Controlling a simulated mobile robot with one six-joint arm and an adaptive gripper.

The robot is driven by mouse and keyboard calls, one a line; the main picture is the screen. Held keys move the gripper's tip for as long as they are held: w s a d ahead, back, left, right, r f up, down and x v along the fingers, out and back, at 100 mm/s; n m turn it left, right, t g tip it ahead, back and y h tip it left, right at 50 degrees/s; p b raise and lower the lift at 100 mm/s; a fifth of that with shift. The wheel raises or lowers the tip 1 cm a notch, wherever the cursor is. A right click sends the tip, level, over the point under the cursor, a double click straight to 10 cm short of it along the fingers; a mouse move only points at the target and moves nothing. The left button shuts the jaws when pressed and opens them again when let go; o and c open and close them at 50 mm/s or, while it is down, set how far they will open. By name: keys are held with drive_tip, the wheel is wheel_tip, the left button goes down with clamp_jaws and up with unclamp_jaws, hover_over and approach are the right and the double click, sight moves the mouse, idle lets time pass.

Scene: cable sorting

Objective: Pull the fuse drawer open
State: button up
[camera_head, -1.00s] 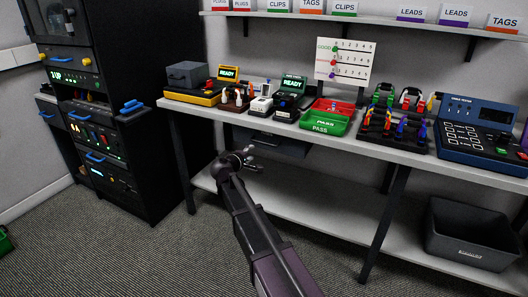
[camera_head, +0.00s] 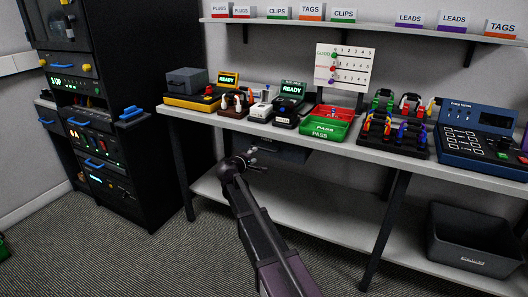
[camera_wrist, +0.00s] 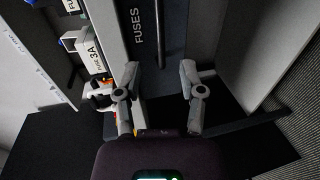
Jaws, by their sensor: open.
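The fuse drawer (camera_head: 284,151) is a dark drawer under the bench top, partly hidden behind my gripper in the head view. In the wrist view, turned on its side, the drawer front (camera_wrist: 178,18) carries the white word FUSES. Its black bar handle (camera_wrist: 158,35) runs beside the label. My gripper (camera_wrist: 160,92) is open and empty. Its two fingers lie apart on either side of the handle's line, with the handle extending beyond the fingertips. I see no contact. In the head view, my gripper (camera_head: 256,163) is in front of the drawer's left part. The drawer looks closed.
The bench top (camera_head: 345,150) above holds testers, a red and green tray (camera_head: 325,127) and lead racks. A white 3A fuse box (camera_wrist: 90,52) shows beside the drawer in the wrist view. A grey bin (camera_head: 470,235) stands on the lower shelf.

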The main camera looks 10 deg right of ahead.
sight(263, 149)
drive_tip(key=b+x, duration=0.1)
drive_tip(key=x, duration=0.8)
drive_tip(key=shift+w+d+b, duration=0.25)
drive_tip(key=shift+w+b, duration=0.05)
drive_tip(key=shift+b, duration=0.1)
clamp_jaws()
